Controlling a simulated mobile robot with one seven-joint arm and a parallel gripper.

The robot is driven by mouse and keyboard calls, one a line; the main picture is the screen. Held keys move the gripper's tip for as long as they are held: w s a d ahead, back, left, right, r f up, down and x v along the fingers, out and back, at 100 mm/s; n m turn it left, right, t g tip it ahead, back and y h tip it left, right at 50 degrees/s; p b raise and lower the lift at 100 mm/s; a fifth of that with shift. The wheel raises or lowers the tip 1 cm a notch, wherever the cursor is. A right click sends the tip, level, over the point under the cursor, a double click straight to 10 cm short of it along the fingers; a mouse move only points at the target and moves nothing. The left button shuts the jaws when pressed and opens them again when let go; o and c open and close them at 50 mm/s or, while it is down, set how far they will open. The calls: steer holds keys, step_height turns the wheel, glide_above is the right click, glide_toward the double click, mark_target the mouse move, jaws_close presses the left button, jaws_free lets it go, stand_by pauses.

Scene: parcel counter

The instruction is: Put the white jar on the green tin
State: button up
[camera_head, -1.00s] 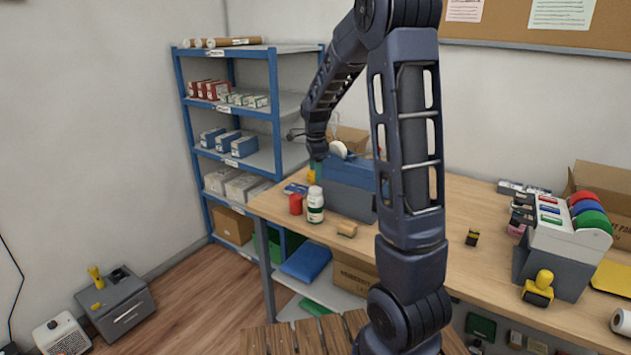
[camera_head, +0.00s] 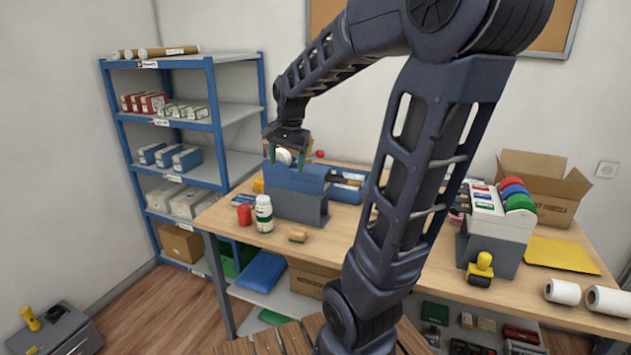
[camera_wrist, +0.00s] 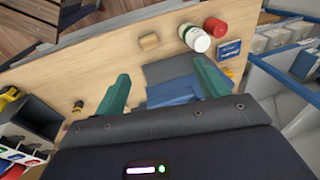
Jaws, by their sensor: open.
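A white jar (camera_head: 264,214) with a green label stands upright on the wooden counter, near its left end. In the wrist view the jar (camera_wrist: 194,38) shows at the top, right of centre. My gripper (camera_head: 287,158) is open and empty, its green fingers above the blue and grey holder; the fingers (camera_wrist: 161,72) also show apart in the wrist view. The jar is lower than my gripper and to its left, well clear of the fingers. I cannot make out a green tin in either view; the holder and my arm hide part of the counter.
A red can (camera_head: 244,214) stands beside the jar, with a small wooden block (camera_head: 298,235) at its right. The blue and grey holder (camera_head: 298,195) stands close behind. A stamp (camera_head: 480,268) is further right. The front middle of the counter is clear.

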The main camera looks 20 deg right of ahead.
steer(key=s+d+n+t, duration=0.2)
steer(key=s+n, duration=0.7)
steer(key=s, duration=0.7)
steer(key=shift+s+d+r+h, duration=0.15)
steer(key=shift+s+r+h, duration=0.05)
steer(key=shift+r+h, duration=0.1)
stand_by(0.4)
